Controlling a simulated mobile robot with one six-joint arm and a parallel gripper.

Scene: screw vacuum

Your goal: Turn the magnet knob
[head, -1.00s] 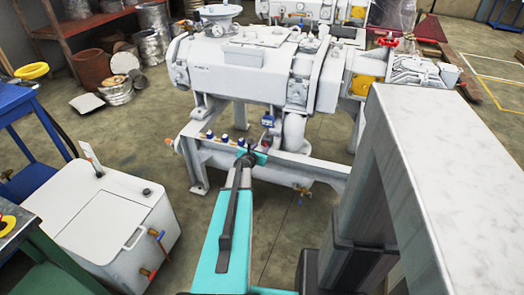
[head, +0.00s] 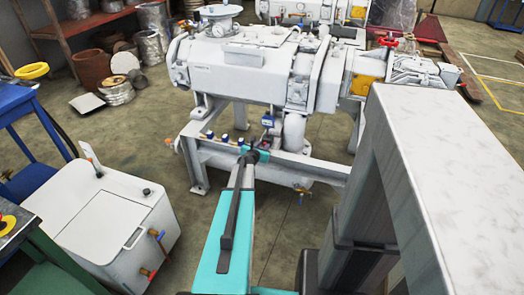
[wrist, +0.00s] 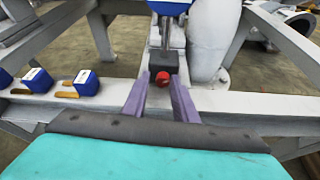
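A small red knob (wrist: 162,79) shows in the wrist view, on the front of a dark block (wrist: 163,60) above the pale frame beam. I take it for the magnet knob. My gripper (wrist: 161,77) is open, with its two purple-grey fingers pointing at the block. The knob appears between the fingertips, with gaps on both sides; I cannot tell whether it lies within their depth. In the head view my gripper (head: 254,154) is small at the end of my teal arm, by the beam, and the knob cannot be made out.
Blue-handled valves (wrist: 86,83) line the beam to the left. A blue-topped part (wrist: 170,6) stands above the block, with a thick grey pipe (wrist: 213,35) to its right. The large pump (head: 245,70) is behind. A white cabinet (head: 115,220) stands at left, with open floor between.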

